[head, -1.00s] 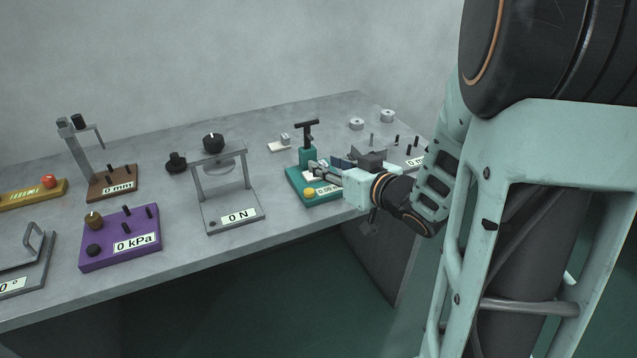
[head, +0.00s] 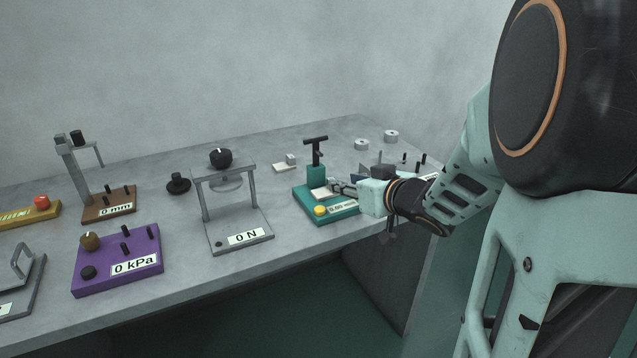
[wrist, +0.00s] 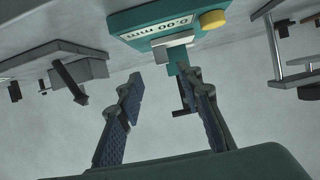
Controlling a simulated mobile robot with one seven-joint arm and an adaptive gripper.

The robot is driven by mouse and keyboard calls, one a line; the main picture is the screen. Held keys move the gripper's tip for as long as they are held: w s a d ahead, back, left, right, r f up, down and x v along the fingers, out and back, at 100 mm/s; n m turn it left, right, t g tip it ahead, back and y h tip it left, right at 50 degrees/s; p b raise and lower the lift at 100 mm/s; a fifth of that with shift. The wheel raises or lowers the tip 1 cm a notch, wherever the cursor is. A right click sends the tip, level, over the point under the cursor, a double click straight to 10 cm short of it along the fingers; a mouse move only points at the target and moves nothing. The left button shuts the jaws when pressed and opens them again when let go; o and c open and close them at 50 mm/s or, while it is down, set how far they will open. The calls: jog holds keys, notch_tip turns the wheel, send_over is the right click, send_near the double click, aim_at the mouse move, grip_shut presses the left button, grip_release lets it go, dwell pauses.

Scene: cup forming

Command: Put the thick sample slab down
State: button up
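My gripper (head: 336,187) is just right of the slab in the head view. In the wrist view my gripper (wrist: 159,75) has its two fingers well apart with nothing held between them.
Another pale slab with a small grey block (head: 285,165) lies behind the gauge. The grey force stand (head: 238,238) is to the left, and the purple pressure box (head: 118,262) farther left. Pegs and discs (head: 391,136) stand at the back right. The bench edge is close below my gripper.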

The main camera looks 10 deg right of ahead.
aim_at(325, 189)
jog(key=b+x, duration=0.1)
jog(key=x, duration=0.3)
jog(key=shift+s+a+f+b, duration=0.2)
jog(key=shift+f+b, duration=0.05)
jog(key=shift+b, duration=0.15)
jog(key=shift+w+a, duration=0.15)
jog(key=shift+w, duration=0.3)
grip_shut()
